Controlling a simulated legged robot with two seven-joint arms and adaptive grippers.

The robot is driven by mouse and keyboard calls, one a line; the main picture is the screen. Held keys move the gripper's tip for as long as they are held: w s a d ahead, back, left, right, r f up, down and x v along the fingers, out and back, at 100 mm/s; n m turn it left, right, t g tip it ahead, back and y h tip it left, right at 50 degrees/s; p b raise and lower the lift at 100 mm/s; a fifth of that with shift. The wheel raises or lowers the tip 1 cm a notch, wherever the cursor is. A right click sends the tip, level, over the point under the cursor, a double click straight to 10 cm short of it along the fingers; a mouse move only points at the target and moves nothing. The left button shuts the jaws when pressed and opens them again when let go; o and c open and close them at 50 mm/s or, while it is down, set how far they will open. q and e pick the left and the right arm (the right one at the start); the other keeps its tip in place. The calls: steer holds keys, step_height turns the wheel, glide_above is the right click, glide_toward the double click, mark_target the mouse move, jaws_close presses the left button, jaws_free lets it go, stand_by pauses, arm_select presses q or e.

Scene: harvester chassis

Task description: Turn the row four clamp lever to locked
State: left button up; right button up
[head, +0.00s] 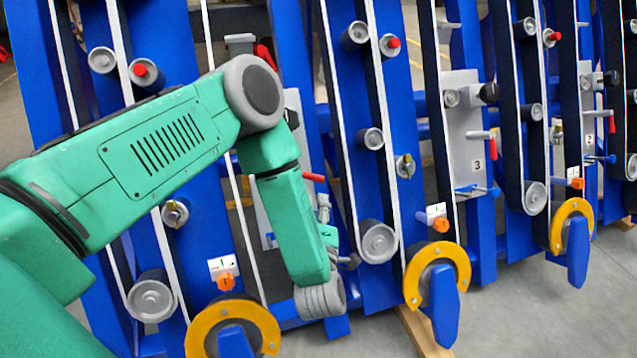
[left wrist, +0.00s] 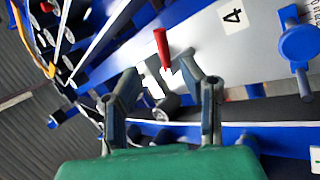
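The row four clamp lever (left wrist: 161,48) has a red handle on a grey plate (left wrist: 210,50) marked 4. In the left wrist view it stands between the two spread fingers of my left gripper (left wrist: 165,70). The fingers are apart, with a gap on both sides of it; I cannot tell whether either touches. In the head view a red handle (head: 313,177) shows beside my left gripper (head: 325,212), whose wrist and forearm hide most of the plate. My right gripper is not in view.
Rows three (head: 477,166) and two (head: 589,139) have similar plates with red levers to the right. Grey rollers (head: 378,241) and yellow rings (head: 437,280) with blue parts stick out of the blue frames. A blue round fitting (left wrist: 299,43) lies right of the lever in the wrist view.

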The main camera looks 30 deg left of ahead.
mark_target(317, 181)
arm_select(q)
steer(key=b+x, duration=0.3)
steer(key=x, duration=0.8)
steer(key=shift+w+a, duration=0.1)
steer(key=shift+a, duration=0.1)
